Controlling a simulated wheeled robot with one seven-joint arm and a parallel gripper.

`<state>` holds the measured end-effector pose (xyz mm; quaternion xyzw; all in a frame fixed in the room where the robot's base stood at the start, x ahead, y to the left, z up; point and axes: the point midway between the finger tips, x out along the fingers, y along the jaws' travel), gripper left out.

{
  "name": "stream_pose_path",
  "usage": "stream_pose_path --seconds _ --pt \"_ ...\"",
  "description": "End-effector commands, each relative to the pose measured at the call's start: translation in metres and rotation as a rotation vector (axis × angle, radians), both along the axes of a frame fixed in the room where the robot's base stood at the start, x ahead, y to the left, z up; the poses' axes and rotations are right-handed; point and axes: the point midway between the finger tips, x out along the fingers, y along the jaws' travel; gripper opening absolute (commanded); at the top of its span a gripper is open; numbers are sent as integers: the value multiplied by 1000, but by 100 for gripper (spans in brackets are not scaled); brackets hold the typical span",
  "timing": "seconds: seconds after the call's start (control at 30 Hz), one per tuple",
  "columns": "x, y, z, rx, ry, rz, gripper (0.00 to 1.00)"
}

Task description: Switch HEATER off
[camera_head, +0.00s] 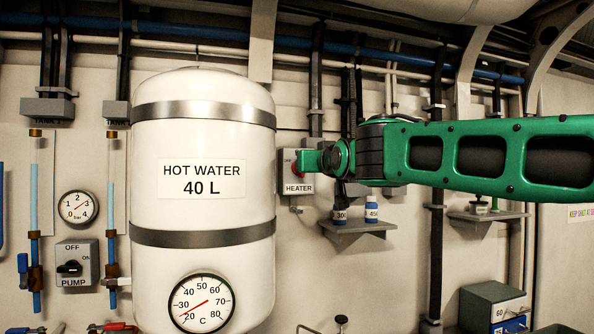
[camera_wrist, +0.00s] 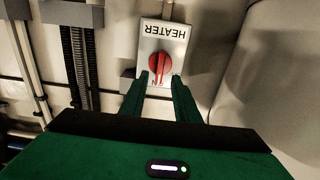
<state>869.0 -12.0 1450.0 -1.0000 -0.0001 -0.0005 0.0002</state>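The HEATER switch box (camera_head: 299,187) is a pale plate on the wall just right of the white hot water tank. In the wrist view the HEATER box (camera_wrist: 165,42) appears upside down, with a red rotary knob (camera_wrist: 158,64) standing roughly along the picture's vertical. My gripper (camera_wrist: 160,79) is open, its two green fingers apart at the near end of the knob. I cannot tell whether they touch it. In the head view my gripper (camera_head: 309,161) covers part of the box and most of the knob. The ON lettering is partly hidden by the fingers.
The hot water tank (camera_head: 203,120) bulges out close to the left of the switch. A small shelf (camera_head: 357,227) with bottles sits below right. Dark vertical conduits (camera_wrist: 76,65) run beside the box. The PUMP switch (camera_head: 73,266) is far left.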

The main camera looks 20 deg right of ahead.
Motion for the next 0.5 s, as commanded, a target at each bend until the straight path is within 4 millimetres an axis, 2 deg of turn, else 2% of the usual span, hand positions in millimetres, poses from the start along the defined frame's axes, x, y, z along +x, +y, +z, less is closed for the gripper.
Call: stream_pose_path --seconds 0.03,0.2,0.5 --pt "10 0 -1 -1 3 0 29" --pt "35 0 -1 -1 2 0 29" --pt "53 -1 -1 -1 1 -1 29"
